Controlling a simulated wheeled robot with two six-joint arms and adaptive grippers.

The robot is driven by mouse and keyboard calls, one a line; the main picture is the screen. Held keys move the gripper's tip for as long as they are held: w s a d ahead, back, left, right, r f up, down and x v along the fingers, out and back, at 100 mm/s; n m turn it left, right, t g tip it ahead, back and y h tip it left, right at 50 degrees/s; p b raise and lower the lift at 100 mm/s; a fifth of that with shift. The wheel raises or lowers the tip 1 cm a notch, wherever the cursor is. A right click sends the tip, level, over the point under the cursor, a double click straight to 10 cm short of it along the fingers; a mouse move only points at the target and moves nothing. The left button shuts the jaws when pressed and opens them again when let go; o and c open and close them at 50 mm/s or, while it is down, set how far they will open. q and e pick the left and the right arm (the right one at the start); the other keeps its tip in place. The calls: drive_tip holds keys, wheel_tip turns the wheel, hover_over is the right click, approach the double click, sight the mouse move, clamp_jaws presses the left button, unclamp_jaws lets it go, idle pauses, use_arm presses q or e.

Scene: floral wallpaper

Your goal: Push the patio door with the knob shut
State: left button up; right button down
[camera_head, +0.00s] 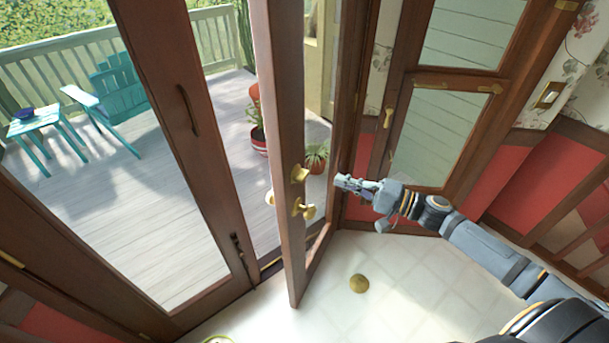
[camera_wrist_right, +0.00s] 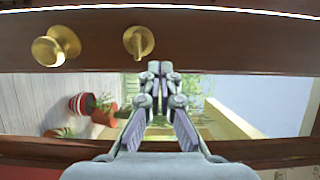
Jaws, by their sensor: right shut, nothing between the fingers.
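The patio door with the knob (camera_head: 284,120) stands ajar, swung into the room, with its free edge toward me. Its brass knob (camera_head: 307,211) sits below a brass thumb-turn (camera_head: 300,174) on the stile. My right gripper (camera_head: 343,181) is shut and empty, on the room side of this door, to the right of the knob. In the right wrist view the door's stile (camera_wrist_right: 200,50) crosses the top, with the knob (camera_wrist_right: 56,47) at left and the thumb-turn (camera_wrist_right: 139,41) just beyond the fingertips (camera_wrist_right: 153,68). I cannot tell whether the fingers touch the door. My left gripper is out of view.
The other glazed door leaf (camera_head: 180,110) with a dark handle stands at left. A brass dome doorstop (camera_head: 358,283) is on the pale tiled floor (camera_head: 400,290). Potted plants (camera_head: 316,158) and a teal chair (camera_head: 118,88) stand outside on the deck. A brown-framed window is behind my right arm.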

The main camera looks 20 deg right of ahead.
sight(293, 165)
drive_tip(key=p+x, duration=0.1)
drive_tip(key=x, duration=0.2)
drive_tip(key=p+x, duration=0.1)
drive_tip(key=x, duration=0.3)
drive_tip(key=p+x, duration=0.1)
drive_tip(key=x, duration=0.2)
drive_tip(key=shift+w+a+r, duration=0.1)
drive_tip(key=shift+a+r, duration=0.15)
drive_tip(key=shift+a, duration=0.1)
drive_tip(key=shift+w+a+f, duration=0.2)
drive_tip(key=shift+w+a, duration=0.1)
drive_tip(key=shift+a, duration=0.1)
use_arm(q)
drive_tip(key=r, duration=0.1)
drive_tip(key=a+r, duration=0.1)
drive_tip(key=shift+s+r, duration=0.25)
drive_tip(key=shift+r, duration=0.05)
use_arm(e)
drive_tip(key=shift+f, duration=0.1)
